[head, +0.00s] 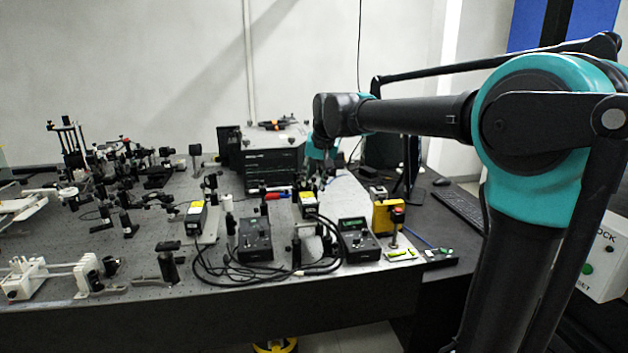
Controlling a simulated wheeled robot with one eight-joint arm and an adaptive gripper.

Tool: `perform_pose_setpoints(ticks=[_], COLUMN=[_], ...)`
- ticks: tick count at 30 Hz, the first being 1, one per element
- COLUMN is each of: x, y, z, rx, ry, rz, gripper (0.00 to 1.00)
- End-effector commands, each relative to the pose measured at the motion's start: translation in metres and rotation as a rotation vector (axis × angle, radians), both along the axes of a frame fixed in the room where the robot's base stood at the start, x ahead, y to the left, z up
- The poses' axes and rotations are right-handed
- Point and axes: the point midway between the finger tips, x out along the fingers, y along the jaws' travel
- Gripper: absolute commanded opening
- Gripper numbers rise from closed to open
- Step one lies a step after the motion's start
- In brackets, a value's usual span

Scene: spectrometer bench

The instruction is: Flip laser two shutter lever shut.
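Two small black laser heads with yellow labels stand on the optical table (140,262). One laser head (196,216) is left of the middle, and the other laser head (308,204) is further right. I cannot tell from any marking which is laser two. No shutter lever can be made out clearly at this size. My arm reaches in from the right and bends down over the table. My gripper (317,180) points down just above or behind the right laser head. Its fingers are small and dark against the clutter, so their opening and any contact cannot be told.
Two black controllers (255,240) (357,240) stand at the front with looping cables between them. A yellow box (386,213) stands to their right. A large black instrument (270,160) is behind. Many optic mounts crowd the left. A keyboard (458,208) lies on the right desk.

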Motion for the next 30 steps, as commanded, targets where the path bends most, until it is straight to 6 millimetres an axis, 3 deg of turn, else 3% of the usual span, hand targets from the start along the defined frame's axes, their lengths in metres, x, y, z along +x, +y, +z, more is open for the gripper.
perform_pose_setpoints(ticks=[1,9,17,30], x=[0.000,0.000,-0.001,-0.004], y=[0.000,0.000,0.002,0.012], z=[0.000,0.000,0.000,0.001], rx=[0.000,0.000,-0.016,-0.192], ry=[0.000,0.000,-0.004,-0.056], rz=[0.000,0.000,0.003,0.001], gripper=[0.33,0.00,0.00,0.00])
